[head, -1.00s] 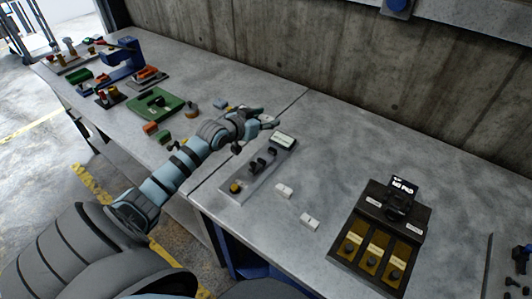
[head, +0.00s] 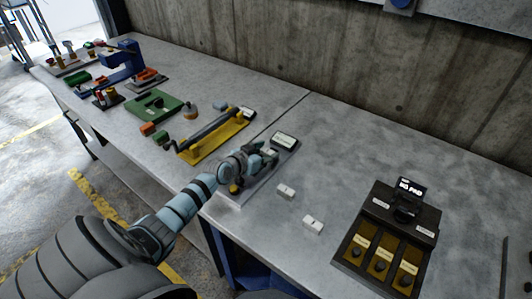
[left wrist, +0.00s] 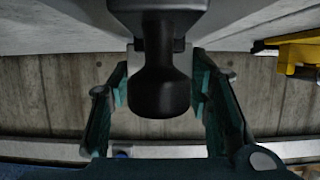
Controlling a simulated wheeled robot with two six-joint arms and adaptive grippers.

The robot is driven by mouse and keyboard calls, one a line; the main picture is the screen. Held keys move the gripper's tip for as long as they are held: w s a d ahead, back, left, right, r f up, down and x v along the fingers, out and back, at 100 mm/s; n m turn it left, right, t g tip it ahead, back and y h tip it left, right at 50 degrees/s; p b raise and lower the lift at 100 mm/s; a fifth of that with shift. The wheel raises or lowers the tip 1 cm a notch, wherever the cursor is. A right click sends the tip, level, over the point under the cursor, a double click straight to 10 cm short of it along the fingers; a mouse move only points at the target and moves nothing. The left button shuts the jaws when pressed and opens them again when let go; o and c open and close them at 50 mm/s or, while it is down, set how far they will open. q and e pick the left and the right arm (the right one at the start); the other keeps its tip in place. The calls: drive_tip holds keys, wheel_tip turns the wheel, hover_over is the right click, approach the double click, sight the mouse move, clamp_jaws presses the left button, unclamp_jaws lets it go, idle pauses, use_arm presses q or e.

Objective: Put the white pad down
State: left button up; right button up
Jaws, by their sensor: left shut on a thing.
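Two small white blocks lie on the grey table: one white pad (head: 286,191) and a second white pad (head: 313,224) nearer the front right. Neither is in my gripper. My left gripper (head: 268,155) is over the grey panel (head: 252,189), which has a white label plate (head: 284,140) and a yellow knob (head: 234,188). In the left wrist view my left gripper's fingers (left wrist: 160,88) stand either side of a black knob (left wrist: 160,75), and are shut on it. The gripper hides most of the panel's black pegs. My right gripper is out of view.
A black box (head: 427,218) with yellow-brown slots and a small lit sign stands at the right. A yellow fixture with a black bar (head: 212,133) is left of the panel. A concrete wall (head: 390,90) backs the table.

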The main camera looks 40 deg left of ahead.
use_arm(q)
drive_tip(key=shift+f+b, duration=0.35)
drive_tip(key=shift+f, duration=0.1)
drive_tip(key=o, duration=1.2)
drive_tip(key=shift+r, duration=0.1)
drive_tip(key=shift+c, duration=0.2)
